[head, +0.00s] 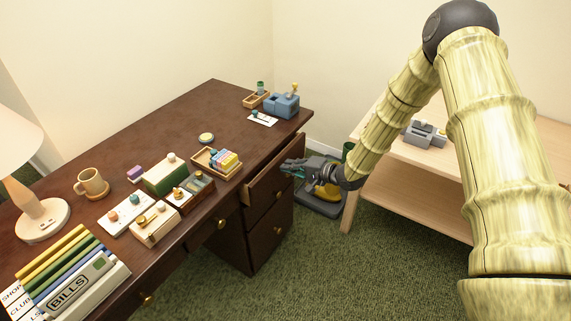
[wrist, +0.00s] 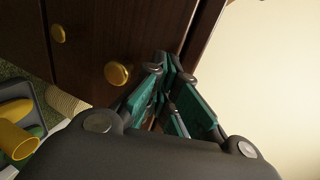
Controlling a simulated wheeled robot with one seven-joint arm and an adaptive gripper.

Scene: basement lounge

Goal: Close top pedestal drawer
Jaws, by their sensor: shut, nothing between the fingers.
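The dark brown desk's pedestal stands at the right end of the desk in the head view. Its top drawer (head: 275,173) is pulled partly out, just under the desk top. A lower pedestal drawer (head: 268,231) with a round brass knob looks shut. My gripper (head: 287,168) is shut and empty at the front of the top drawer; I cannot tell whether it touches it. In the wrist view my gripper (wrist: 168,68) has its teal-padded fingertips together close to dark wood, beside a brass knob (wrist: 117,73). A second knob (wrist: 58,34) shows farther left.
A pale wooden shelf unit (head: 400,160) stands right of the desk, with a grey device (head: 425,134) on top. A grey tray (head: 318,205) lies on the floor between them. Green carpet in front is clear. The desk top (head: 190,118) holds several small items.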

